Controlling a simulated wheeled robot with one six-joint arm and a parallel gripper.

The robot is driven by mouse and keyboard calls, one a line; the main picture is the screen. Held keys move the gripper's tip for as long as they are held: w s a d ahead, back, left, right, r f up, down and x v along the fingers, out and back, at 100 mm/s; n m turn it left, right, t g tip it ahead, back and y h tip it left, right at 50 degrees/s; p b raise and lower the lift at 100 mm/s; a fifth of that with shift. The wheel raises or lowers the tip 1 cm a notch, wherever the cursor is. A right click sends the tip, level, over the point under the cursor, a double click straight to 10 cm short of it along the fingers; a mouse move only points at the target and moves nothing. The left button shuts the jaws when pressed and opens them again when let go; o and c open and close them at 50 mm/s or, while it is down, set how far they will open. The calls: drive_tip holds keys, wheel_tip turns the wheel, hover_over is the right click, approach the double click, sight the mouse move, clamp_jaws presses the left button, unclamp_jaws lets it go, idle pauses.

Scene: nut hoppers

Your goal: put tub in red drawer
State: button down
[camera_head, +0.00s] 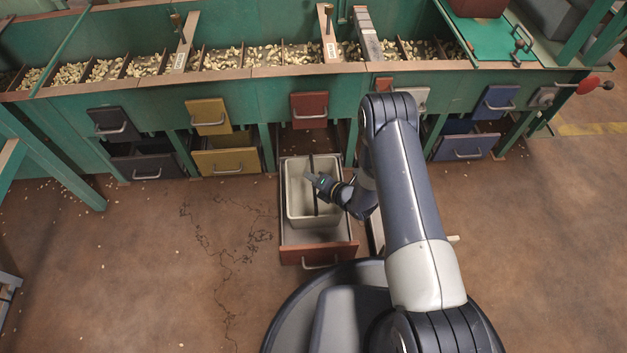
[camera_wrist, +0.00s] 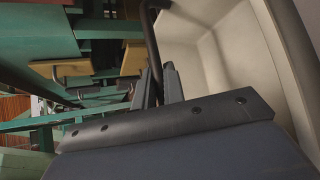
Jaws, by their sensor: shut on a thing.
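The tub (camera_head: 298,196) is a pale grey-white open bin with a dark bar handle (camera_head: 315,190) across its top. It sits within the outline of the pulled-out red drawer (camera_head: 318,255), below the red hatch of the green machine. Whether its base touches the drawer floor is hard to tell. My gripper (camera_head: 318,183) is over the tub and shut on its handle. In the wrist view the fingers (camera_wrist: 158,88) close around the dark handle (camera_wrist: 152,45), with the pale inside of the tub (camera_wrist: 230,60) to the right. The tub looks empty.
A yellow drawer (camera_head: 226,161), a dark grey drawer (camera_head: 147,167) and a blue drawer (camera_head: 464,148) sit along the green machine. Troughs above hold nuts. A green table leg (camera_head: 75,185) stands at left. The brown floor at left and right is clear apart from scattered nuts.

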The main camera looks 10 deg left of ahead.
drive_tip(key=c, duration=1.5)
unclamp_jaws()
drive_tip(key=shift+s+d+r, duration=0.1)
drive_tip(key=shift+d+r, duration=0.1)
drive_tip(key=shift+r, duration=0.05)
drive_tip(key=p+v, duration=0.5)
drive_tip(key=v, duration=0.6)
drive_tip(key=shift+s+d, duration=0.2)
